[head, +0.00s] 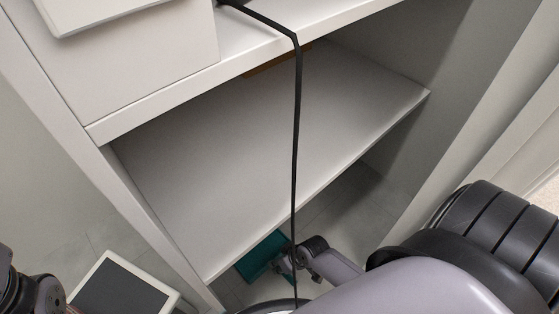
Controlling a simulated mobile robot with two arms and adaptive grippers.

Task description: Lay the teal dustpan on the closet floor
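The teal dustpan (261,256) shows at the bottom centre, low down past the front edge of the lower shelf, near the grey floor. The shelf edge and my gripper hide part of it. My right gripper (284,263) is at the dustpan's right side, overlapping it in the picture. The fingers are small and dark there, so whether they grip it does not show. Whether the dustpan touches the closet floor (338,216) is also unclear. A dark part of my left arm is at the lower left edge, with no fingertips visible.
A bare white shelf (250,125) spans the closet above the dustpan. White boxes (140,60) stand on the upper shelf. A black cable or rod (297,130) runs down in front. A white-framed dark panel (122,290) is at the lower left. A brown object (277,62) shows under the upper shelf.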

